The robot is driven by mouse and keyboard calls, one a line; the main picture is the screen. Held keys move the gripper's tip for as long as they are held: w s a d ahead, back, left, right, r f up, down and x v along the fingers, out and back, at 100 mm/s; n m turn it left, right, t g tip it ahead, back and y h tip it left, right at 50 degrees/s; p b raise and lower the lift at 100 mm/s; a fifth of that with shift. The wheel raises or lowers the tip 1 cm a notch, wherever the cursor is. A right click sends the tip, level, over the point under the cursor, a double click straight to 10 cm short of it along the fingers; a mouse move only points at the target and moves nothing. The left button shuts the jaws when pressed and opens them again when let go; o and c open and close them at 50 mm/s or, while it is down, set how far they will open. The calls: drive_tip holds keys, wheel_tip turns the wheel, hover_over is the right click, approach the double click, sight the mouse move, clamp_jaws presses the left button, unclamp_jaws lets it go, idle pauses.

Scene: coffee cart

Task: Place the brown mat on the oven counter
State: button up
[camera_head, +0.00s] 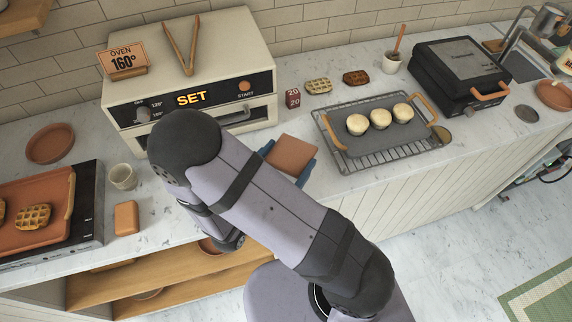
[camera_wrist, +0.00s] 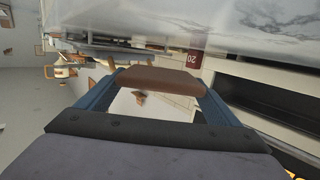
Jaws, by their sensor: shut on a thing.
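The brown mat (camera_head: 291,152) is a small flat square near the front edge of the oven counter, right of the oven (camera_head: 235,55). My gripper (camera_head: 288,160) has blue fingers, one on each side of the mat, and is shut on it. In the wrist view the brown mat (camera_wrist: 160,79) spans the gap between the fingertips of my gripper (camera_wrist: 158,90). The oven counter (camera_head: 262,135) is pale marble. I cannot tell whether the mat touches it. My arm hides part of the counter in front of the oven.
A dark tray with pale buns (camera_head: 378,120) sits on a wire rack right of the mat. A white cup (camera_head: 122,176) and a tan block (camera_head: 126,217) stand left. Bare counter surrounds the mat.

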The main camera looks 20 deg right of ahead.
drive_tip(key=shift+f, duration=0.35)
drive_tip(key=shift+f, duration=0.1)
drive_tip(key=shift+f, duration=1.75)
drive_tip(key=shift+f, duration=0.15)
drive_tip(key=o, duration=0.9)
